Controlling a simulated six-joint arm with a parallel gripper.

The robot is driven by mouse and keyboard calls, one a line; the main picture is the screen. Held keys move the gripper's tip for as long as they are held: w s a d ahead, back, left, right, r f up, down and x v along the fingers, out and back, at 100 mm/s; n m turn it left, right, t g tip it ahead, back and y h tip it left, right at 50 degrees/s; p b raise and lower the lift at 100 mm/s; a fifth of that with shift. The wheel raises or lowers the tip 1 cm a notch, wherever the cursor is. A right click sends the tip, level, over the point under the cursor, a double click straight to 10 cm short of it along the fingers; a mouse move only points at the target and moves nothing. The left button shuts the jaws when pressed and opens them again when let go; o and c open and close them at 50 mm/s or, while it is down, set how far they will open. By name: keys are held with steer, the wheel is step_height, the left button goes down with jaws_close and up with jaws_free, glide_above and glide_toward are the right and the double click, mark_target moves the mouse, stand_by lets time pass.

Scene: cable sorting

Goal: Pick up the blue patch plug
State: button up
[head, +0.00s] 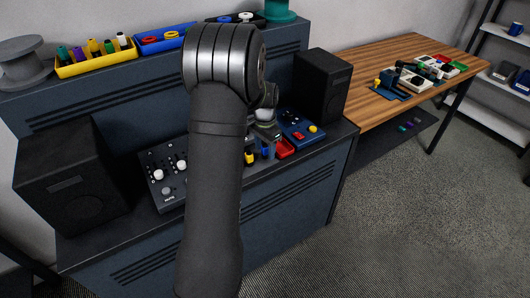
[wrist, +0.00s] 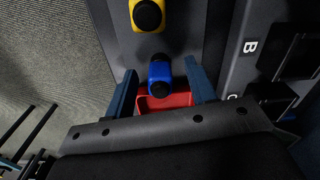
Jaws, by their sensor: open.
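The blue patch plug (wrist: 159,72) has a black round end and stands between the two fingers of my gripper (wrist: 160,66) in the wrist view. The fingers are apart, with a gap on each side of the plug, so my gripper is open and holds nothing. In the head view the blue plug (head: 266,153) shows small on the console, just below my gripper, which my arm partly hides. I cannot tell how far down the plug the fingertips reach.
A yellow plug (wrist: 147,14) stands close to the blue one, and a red tray (wrist: 176,100) lies on its other side. A blue box (head: 298,128) with knobs, a mixer (head: 160,176) and a black speaker (head: 322,84) are nearby on the console.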

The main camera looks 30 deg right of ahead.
mark_target(265, 144)
steer(key=shift+c, duration=0.4)
steer(key=c, duration=1)
steer(key=shift+r, duration=0.1)
steer(key=shift+r, duration=0.5)
step_height(265, 144, up, 3)
steer(key=shift+f, duration=0.15)
steer(key=s+d+r, duration=0.3)
steer(key=s+r, duration=0.8)
steer(key=r, duration=0.1)
steer(key=shift+d, duration=0.35)
